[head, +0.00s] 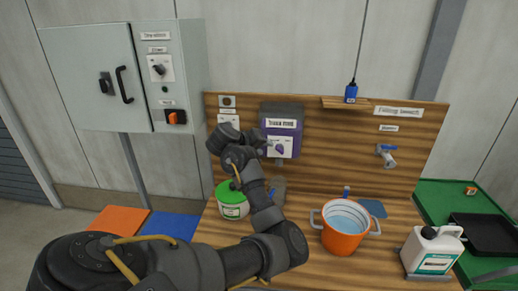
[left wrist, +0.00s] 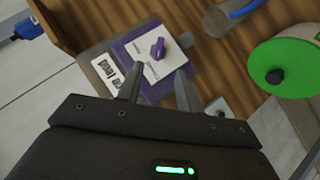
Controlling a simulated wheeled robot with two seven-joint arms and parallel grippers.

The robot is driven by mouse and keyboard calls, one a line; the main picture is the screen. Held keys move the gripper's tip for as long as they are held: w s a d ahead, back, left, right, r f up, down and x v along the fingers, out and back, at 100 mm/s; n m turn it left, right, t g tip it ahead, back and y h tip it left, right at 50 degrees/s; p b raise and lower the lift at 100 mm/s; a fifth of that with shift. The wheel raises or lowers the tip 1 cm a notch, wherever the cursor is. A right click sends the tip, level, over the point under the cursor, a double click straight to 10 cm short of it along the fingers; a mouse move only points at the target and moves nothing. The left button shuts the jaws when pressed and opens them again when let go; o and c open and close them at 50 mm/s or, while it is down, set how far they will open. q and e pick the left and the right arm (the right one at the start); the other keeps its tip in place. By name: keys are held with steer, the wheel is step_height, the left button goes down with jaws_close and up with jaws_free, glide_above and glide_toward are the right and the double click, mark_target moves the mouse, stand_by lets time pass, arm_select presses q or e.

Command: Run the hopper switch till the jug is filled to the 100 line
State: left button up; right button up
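The hopper (head: 283,112) is a grey and purple box on the wooden back panel, labelled "Trace feed". Its purple knob switch (head: 280,149) sits on a white plate; the knob also shows in the left wrist view (left wrist: 158,47). The clear jug (head: 279,186) stands under the hopper, partly behind my left arm. In the left wrist view the jug (left wrist: 222,18) has a blue handle; its lines and fill level are not readable. My left gripper (left wrist: 160,88) is open and empty, its fingers apart and pointing toward the knob, short of it. My right gripper is not in view.
A green-lidded tub (head: 232,204) stands left of the jug. An orange bucket of water (head: 343,238) and a white canister (head: 432,252) stand to the right. A tap (head: 386,155) and a hanging blue pendant (head: 351,92) are at the panel's right. A grey cabinet (head: 128,80) is at left.

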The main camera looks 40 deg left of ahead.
mark_target(279, 150)
arm_select(q)
steer(key=b+x, duration=0.3)
steer(key=x, duration=0.6)
steer(key=shift+w+d+f+b, duration=0.1)
steer(key=shift+w+b, duration=0.05)
steer(key=shift+b, duration=0.2)
steer(key=c, duration=0.6)
steer(key=p, duration=0.3)
steer(key=m+g+y+p, duration=0.1)
steer(key=p, duration=0.2)
steer(key=shift+r+g+p, duration=0.3)
steer(key=shift+p, duration=0.05)
steer(key=shift+c, duration=0.2)
steer(key=shift+f+m+g+y, duration=0.15)
steer(key=shift+m+g+y, duration=0.15)
steer(key=shift+m+y, duration=0.15)
steer(key=shift+w+d+y, duration=0.1)
steer(key=shift+d+y, duration=0.05)
steer(key=shift+y, duration=0.2)
steer(key=shift+g, duration=0.3)
